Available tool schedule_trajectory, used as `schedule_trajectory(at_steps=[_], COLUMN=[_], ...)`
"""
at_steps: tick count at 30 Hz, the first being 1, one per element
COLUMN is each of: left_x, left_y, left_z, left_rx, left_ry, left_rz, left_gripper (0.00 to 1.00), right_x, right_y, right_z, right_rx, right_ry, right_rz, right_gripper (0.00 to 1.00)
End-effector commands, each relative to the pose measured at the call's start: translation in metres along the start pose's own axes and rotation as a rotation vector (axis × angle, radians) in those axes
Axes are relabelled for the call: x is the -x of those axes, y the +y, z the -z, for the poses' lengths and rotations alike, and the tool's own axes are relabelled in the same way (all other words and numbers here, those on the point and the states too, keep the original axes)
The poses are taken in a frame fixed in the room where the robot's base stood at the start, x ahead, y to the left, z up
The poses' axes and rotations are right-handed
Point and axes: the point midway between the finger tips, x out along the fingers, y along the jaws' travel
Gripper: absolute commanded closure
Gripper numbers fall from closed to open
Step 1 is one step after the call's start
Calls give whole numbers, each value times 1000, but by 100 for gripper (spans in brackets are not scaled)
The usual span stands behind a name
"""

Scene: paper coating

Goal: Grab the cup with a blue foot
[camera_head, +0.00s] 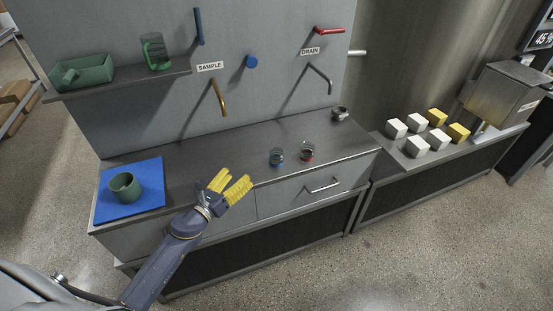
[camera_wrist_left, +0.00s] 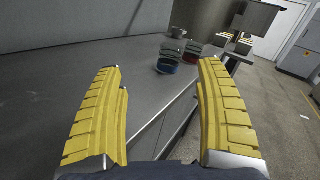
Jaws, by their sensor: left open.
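The cup with a blue foot (camera_head: 276,157) stands upright on the grey counter. A similar cup with a red foot (camera_head: 307,154) stands to its right. In the left wrist view the blue-footed cup (camera_wrist_left: 168,58) shows ahead between my fingers, and the red-footed cup (camera_wrist_left: 192,53) is just behind it to the right. My left gripper (camera_head: 232,185) has yellow fingers spread open and empty, left of the blue-footed cup and apart from it. It also shows in the left wrist view (camera_wrist_left: 162,85). My right gripper is not in view.
A green cup (camera_head: 125,186) stands on a blue mat (camera_head: 147,204) at the counter's left. A small metal cup (camera_head: 340,113) stands at the back right. Taps labelled SAMPLE (camera_head: 219,98) and DRAIN (camera_head: 320,79) overhang the counter. A drawer handle (camera_head: 323,186) projects in front.

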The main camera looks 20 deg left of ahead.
Motion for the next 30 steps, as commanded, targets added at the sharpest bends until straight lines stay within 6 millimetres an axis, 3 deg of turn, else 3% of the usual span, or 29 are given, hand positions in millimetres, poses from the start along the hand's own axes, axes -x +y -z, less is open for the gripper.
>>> schedule_trajectory(at_steps=[6,14,30], left_x=[-11,-26,-115], left_y=[3,2,-13], left_z=[13,19,29], left_rx=[-215,-283,-279], left_ry=[71,94,94], left_rz=[128,171,170], left_gripper=[28,28,28], right_x=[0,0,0], right_y=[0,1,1], right_z=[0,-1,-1], right_rx=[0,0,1], right_ry=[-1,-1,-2], right_rz=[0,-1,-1], right_gripper=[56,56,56])
